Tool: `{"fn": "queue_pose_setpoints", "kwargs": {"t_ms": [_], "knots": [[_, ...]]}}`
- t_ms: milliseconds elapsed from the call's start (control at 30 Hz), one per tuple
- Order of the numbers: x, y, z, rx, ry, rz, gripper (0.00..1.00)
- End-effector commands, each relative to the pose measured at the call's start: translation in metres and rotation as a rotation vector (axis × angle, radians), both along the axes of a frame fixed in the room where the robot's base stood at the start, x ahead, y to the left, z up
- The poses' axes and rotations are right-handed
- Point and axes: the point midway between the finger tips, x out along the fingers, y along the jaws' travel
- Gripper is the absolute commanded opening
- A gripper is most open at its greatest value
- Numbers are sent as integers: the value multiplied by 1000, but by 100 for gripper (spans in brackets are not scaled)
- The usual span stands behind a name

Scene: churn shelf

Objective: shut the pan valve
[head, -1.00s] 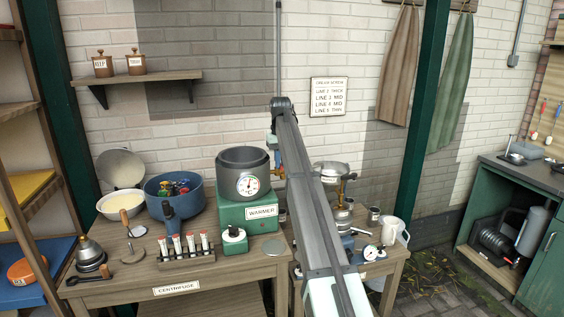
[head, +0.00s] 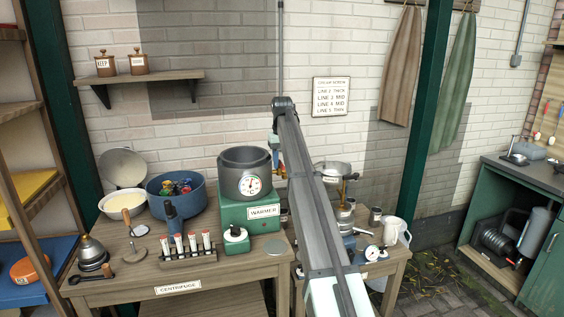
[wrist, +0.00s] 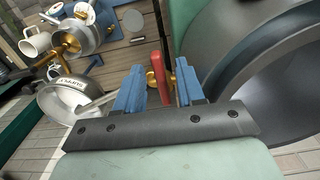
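In the wrist view the pan valve shows as a red lever (wrist: 158,72) on a brass fitting (wrist: 174,79), close beside the large dark grey pan (wrist: 232,62). My gripper (wrist: 159,82) is open, with its two blue fingers on either side of the red lever. Small gaps seem to show between lever and fingers; contact is unclear. In the head view the dark pan (head: 245,170) with a round dial sits on the green warmer (head: 236,212). My gripper hangs at its right side, mostly hidden behind my arm, so the lever cannot be made out clearly there.
A steel bowl (wrist: 73,98) on a brass stand is to the right of my arm, with a white jug (head: 391,231) near it. A blue pot (head: 176,197) and a tube rack (head: 188,257) stand left of the warmer. A shelf (head: 150,77) hangs above.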

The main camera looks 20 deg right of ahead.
Motion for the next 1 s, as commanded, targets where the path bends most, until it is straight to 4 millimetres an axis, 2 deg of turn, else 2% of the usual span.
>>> {"fn": "queue_pose_setpoints", "kwargs": {"t_ms": [267,733,1000], "knots": [[0,0,7,0,0,0,38],[1,0,67,0,-1,0,38],[0,0,75,0,0,0,38]]}}
